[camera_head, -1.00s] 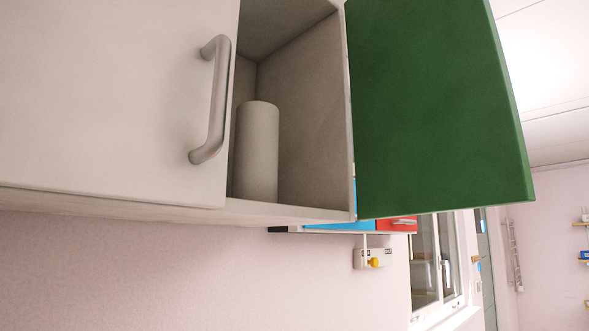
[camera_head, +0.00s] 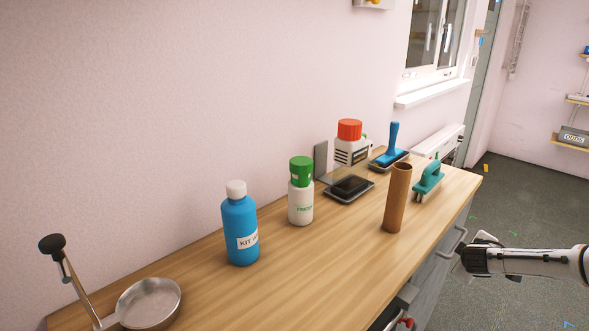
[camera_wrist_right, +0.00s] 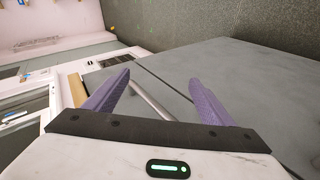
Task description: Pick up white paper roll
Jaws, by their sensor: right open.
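No white paper roll shows in either current view. A brown cardboard tube (camera_head: 397,198) stands upright on the wooden counter (camera_head: 330,262). My right gripper (camera_head: 466,259) is low at the right of the head view, beside the counter's front side and below its top. My left gripper is not in view.
The counter bears a blue bottle (camera_head: 240,225), a green-capped bottle (camera_head: 301,192), a red-capped container (camera_head: 351,145), a teal-handled brush (camera_head: 428,181) and a metal pan (camera_head: 149,303). A cabinet handle (camera_wrist_right: 152,101) is near my right fingers. Grey floor (camera_head: 530,210) lies open at right.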

